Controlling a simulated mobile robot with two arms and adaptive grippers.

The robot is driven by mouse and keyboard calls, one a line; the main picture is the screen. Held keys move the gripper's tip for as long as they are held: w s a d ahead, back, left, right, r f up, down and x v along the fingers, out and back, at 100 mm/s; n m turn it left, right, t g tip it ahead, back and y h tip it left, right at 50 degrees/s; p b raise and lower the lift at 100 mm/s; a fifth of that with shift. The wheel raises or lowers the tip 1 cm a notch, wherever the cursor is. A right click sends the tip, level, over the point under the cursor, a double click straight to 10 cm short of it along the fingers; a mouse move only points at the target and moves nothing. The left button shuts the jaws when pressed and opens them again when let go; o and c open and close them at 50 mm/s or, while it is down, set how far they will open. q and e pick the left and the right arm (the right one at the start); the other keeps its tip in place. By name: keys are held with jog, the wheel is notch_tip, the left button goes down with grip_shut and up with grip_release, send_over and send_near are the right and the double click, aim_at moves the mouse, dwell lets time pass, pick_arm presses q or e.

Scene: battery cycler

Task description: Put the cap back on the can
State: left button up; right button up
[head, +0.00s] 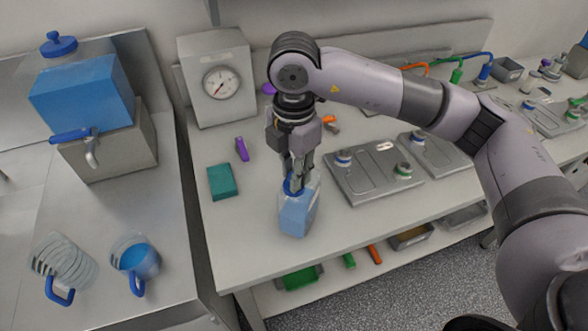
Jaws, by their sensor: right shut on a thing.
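The can (297,215), a pale blue translucent container, stands upright on the workbench near its front edge. My right gripper (296,186) comes down from above and is shut on the blue cap (288,187) at the top of the can. The fingers hide much of the cap and the can's neck, so I cannot tell whether the cap is seated or just above the opening. My left gripper is out of view.
A teal box (222,181) and a purple item (242,149) lie left of the can. A grey tray with fittings (372,180) lies to the right. A dial gauge unit (218,82) stands behind. Two blue-handled jugs, one here (136,260), stand on the left counter.

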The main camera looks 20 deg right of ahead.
jog(key=shift+f+b, duration=0.2)
jog(key=shift+b, duration=0.45)
dwell(0.8)
jog(key=o, duration=0.9)
jog(key=shift+o, duration=0.2)
jog(key=o, duration=0.5)
jog(key=shift+c, duration=0.2)
jog(key=shift+r, duration=0.15)
jog(key=shift+r+p, duration=1.95)
jog(key=shift+r, duration=1.45)
